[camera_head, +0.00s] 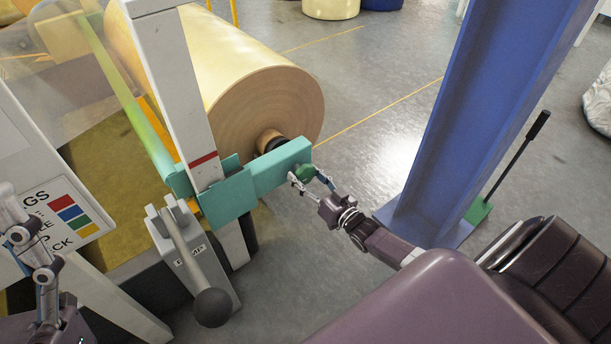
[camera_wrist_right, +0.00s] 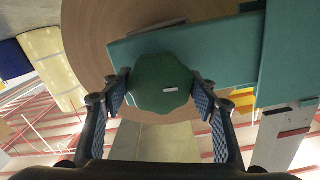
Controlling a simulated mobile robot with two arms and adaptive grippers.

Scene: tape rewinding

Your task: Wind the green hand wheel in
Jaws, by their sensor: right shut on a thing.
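The green hand wheel (camera_head: 304,172) sits at the right end of a teal arm-like block (camera_head: 284,165), in front of the big roll. In the right wrist view the wheel (camera_wrist_right: 160,84) is a dark green lobed knob with a small pale label. My right gripper (camera_head: 309,181) is shut on the wheel. In the right wrist view its fingers (camera_wrist_right: 162,92) touch the wheel from both sides. My left gripper (camera_head: 33,250) shows partly at the left edge, away from the wheel; its opening is unclear.
A large tan roll (camera_head: 265,110) stands behind the teal block. A grey lever with a dark ball knob (camera_head: 212,307) stands below it. A blue column (camera_head: 470,120) rises to the right of my right arm. Grey floor between roll and column is clear.

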